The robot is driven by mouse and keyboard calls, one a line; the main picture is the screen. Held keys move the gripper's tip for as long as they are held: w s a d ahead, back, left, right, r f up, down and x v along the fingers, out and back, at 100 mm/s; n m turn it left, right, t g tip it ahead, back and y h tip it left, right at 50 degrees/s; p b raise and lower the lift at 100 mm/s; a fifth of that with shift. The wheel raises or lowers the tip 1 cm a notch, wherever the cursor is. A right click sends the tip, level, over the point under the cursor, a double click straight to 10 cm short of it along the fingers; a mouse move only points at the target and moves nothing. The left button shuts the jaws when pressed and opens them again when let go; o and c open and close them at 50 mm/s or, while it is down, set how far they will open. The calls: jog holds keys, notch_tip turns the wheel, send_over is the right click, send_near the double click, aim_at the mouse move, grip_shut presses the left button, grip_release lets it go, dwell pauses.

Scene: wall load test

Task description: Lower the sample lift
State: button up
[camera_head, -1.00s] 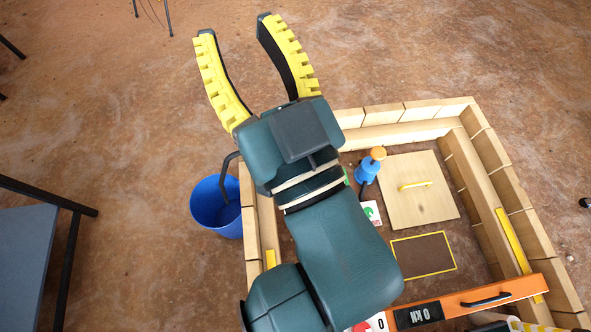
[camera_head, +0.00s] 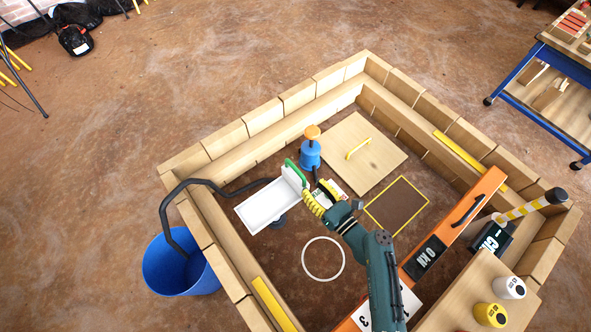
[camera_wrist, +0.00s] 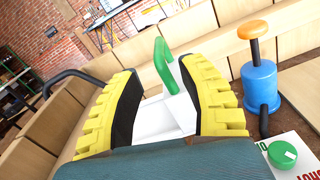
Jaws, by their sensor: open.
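A white platform (camera_head: 268,206), which may be the sample lift, stands inside the wooden enclosure above a dark round base. A green handle (camera_head: 295,173) rises at its right end; the wrist view also shows the handle (camera_wrist: 163,65) and white body (camera_wrist: 160,118). My gripper (camera_head: 317,188) is just right of the handle in the head view. In the wrist view its yellow fingers (camera_wrist: 160,78) are open, with the handle showing between and beyond them. Contact with the white body cannot be told. The fingers and palm hide its lower part.
A blue cylinder with an orange knob (camera_head: 311,154) stands close behind the gripper. A timber wall (camera_head: 265,113) surrounds the area. A blue bucket (camera_head: 180,268) with a dark hose is outside left. An orange beam (camera_head: 455,230) crosses the right side. Floor around the white ring (camera_head: 323,279) is clear.

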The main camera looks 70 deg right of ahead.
aim_at(289, 163)
jog(key=b+x, duration=0.1)
jog(key=x, duration=0.8)
jog(key=shift+a+b, duration=0.1)
jog(key=shift+b, duration=0.25)
jog(key=shift+c, duration=0.2)
grip_shut()
